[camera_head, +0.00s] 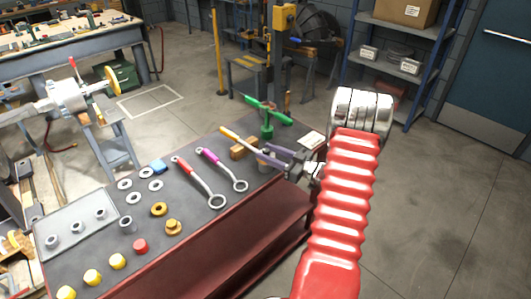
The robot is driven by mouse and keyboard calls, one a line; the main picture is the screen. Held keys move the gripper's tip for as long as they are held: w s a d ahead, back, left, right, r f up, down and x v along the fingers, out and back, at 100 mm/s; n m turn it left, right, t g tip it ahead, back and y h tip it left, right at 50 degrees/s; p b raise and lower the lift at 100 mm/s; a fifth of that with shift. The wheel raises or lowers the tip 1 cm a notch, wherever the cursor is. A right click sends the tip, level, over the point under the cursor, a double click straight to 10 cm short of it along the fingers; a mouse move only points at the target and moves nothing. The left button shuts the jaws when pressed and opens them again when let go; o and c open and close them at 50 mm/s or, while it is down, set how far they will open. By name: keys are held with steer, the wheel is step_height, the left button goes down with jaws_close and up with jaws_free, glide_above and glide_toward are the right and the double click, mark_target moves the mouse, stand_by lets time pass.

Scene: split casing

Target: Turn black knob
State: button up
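I cannot make out a black knob in this view. My gripper (268,155), grey and purple, extends left from my red arm over the far right part of the dark workbench (175,200). It is small and partly overlaps things around it, so I cannot tell whether its fingers are open or shut. A tool with a yellow-orange handle (230,133) lies just left of it; whether they touch is unclear. A green T-handled piece (267,116) stands upright just behind the gripper. My arm covers what lies behind it on the right.
Two ring-ended tools, one red-handled (184,169) and one purple-handled (210,155), lie mid-bench. Washers, a red cap (140,246), several yellow caps and a grey tray (75,228) lie left and near. A blue shelf (405,75) stands back right. Floor right of the bench is clear.

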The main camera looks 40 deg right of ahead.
steer(key=v, duration=1.2)
steer(key=shift+s, duration=0.15)
